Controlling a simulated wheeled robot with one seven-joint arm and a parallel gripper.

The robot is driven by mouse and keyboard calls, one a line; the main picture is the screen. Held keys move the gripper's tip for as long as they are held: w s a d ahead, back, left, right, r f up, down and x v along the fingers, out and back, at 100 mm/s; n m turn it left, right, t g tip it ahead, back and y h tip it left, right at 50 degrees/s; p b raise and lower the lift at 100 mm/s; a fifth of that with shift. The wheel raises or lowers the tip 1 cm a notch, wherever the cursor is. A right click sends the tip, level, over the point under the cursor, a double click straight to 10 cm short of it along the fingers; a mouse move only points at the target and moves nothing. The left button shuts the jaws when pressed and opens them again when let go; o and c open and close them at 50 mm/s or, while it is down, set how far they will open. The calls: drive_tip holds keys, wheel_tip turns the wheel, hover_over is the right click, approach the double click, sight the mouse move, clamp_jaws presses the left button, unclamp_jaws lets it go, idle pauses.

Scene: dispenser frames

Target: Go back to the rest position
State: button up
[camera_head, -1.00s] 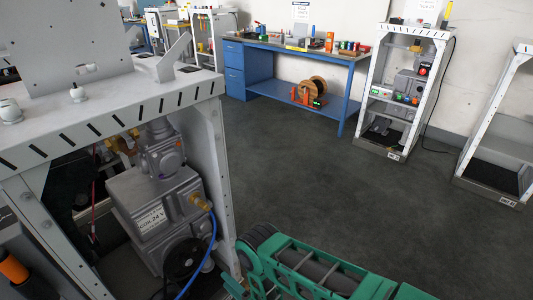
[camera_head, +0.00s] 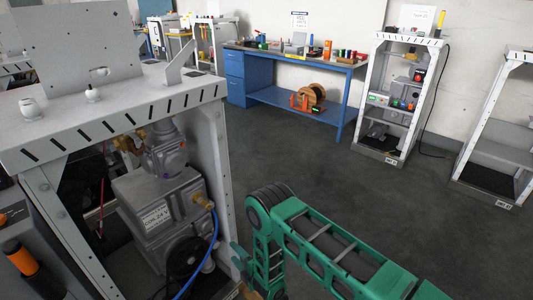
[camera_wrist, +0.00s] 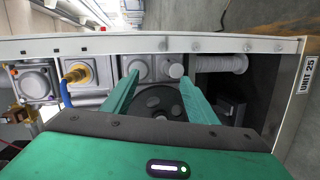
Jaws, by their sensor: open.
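My gripper (camera_wrist: 158,88) shows in the wrist view with its two green fingers spread apart and nothing between them. It faces the open side of the near dispenser frame, with the grey pump unit (camera_wrist: 85,78) and a dark round wheel behind the fingers. In the head view my green arm (camera_head: 330,240) reaches in from the bottom right, and its end is at the lower edge beside the frame, mostly out of sight. The grey pump unit (camera_head: 155,200) with a blue hose stands inside the dispenser frame (camera_head: 215,160).
A blue workbench (camera_head: 290,100) with tools and a cable reel (camera_head: 308,97) stands at the back wall. Two more frames stand at the right, one holding equipment (camera_head: 395,100) and one nearly bare (camera_head: 495,140). The dark floor (camera_head: 310,170) between is clear.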

drive_tip(key=w+d+r+m+h, duration=0.6)
drive_tip(key=w+d+r+m, duration=0.1)
drive_tip(key=w+d+r, duration=0.75)
drive_tip(key=s+d+r+m+g+h, duration=0.2)
drive_tip(key=d+r+m+h, duration=0.15)
drive_tip(key=d+r, duration=0.65)
drive_tip(key=s+d+r+m+g+h, duration=0.15)
drive_tip(key=d+r+m, duration=0.45)
drive_tip(key=d, duration=0.8)
drive_tip(key=s+d+r+m+g, duration=0.2)
drive_tip(key=s+d+r, duration=0.25)
drive_tip(key=s, duration=0.25)
drive_tip(key=s+d+r+m+g+h, duration=0.1)
drive_tip(key=s+d+r+m, duration=0.1)
drive_tip(key=s+d+r, duration=0.35)
drive_tip(key=s+d+r+m+g, duration=0.25)
drive_tip(key=s+d, duration=0.25)
drive_tip(key=s, duration=0.3)
drive_tip(key=s+r+m+g+y, duration=0.1)
drive_tip(key=s+r+m, duration=0.1)
drive_tip(key=s, duration=1.2)
drive_tip(key=s+r+m+g+y, duration=0.1)
drive_tip(key=s+m, duration=0.4)
drive_tip(key=s, duration=0.9)
wheel_tip(320, 180, up, 2)
drive_tip(key=shift+a+m+g, duration=0.2)
drive_tip(key=shift+m+g, duration=0.1)
drive_tip(key=shift+g, duration=0.5)
